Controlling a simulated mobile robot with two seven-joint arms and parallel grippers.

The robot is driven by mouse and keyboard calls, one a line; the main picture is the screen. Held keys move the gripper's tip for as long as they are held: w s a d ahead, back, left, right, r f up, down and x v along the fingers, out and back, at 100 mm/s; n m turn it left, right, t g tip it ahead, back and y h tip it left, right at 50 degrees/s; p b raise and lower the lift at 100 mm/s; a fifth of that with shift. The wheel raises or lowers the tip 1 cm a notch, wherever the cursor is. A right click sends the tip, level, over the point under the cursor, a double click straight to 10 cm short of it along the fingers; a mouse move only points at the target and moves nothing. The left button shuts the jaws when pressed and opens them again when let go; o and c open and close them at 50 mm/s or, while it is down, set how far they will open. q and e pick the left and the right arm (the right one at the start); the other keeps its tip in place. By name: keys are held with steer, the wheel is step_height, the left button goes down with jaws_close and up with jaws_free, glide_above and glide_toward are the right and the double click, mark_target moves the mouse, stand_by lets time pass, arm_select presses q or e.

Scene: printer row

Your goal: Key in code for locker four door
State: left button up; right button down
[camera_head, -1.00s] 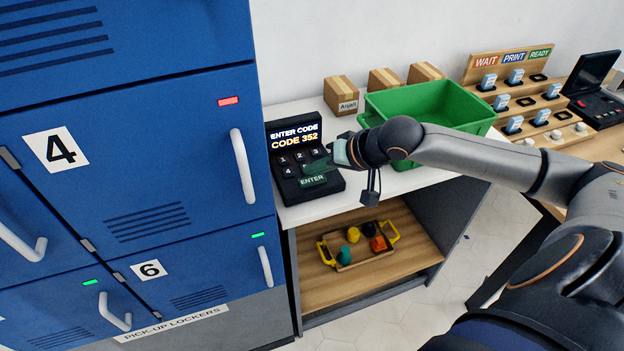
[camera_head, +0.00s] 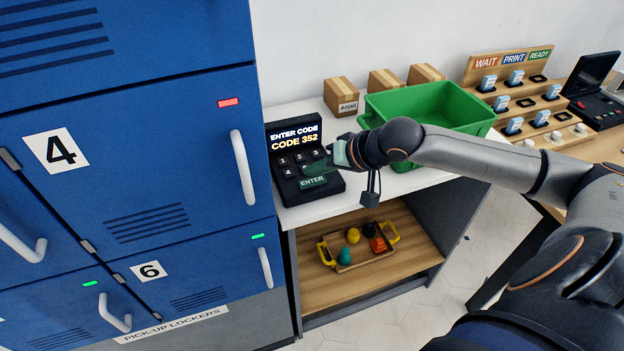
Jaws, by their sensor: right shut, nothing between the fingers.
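The blue locker four door (camera_head: 185,150) is closed at the left, with a white handle (camera_head: 243,167) and a red light (camera_head: 228,103). The black keypad (camera_head: 293,195) stands on the white counter to its right. Its screen (camera_head: 295,136) reads "ENTER CODE" and "CODE 352". Keys 1, 2, 3 and 4 and a green ENTER key (camera_head: 312,182) show; my gripper covers some other keys. My right gripper (camera_head: 318,166) is shut and empty, with its tips over the keypad's right middle keys; I cannot tell whether they touch. My left gripper is out of view.
A green bin (camera_head: 430,100) stands on the counter behind my right arm, with several cardboard boxes (camera_head: 341,97) along the wall. A wooden tray (camera_head: 345,267) with coloured items lies on the shelf below. A wooden rack (camera_head: 520,105) is at the far right.

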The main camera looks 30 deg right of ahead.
mark_target(316, 184)
stand_by(0.8)
steer(key=shift+f, duration=0.35)
steer(key=shift+f+p, duration=0.3)
steer(key=shift+f, duration=0.2)
stand_by(0.4)
steer(key=shift+r, duration=0.1)
steer(key=shift+r+p, duration=0.8)
steer(key=shift+p, duration=0.45)
step_height(316, 184, up, 5)
steer(key=p, duration=0.6)
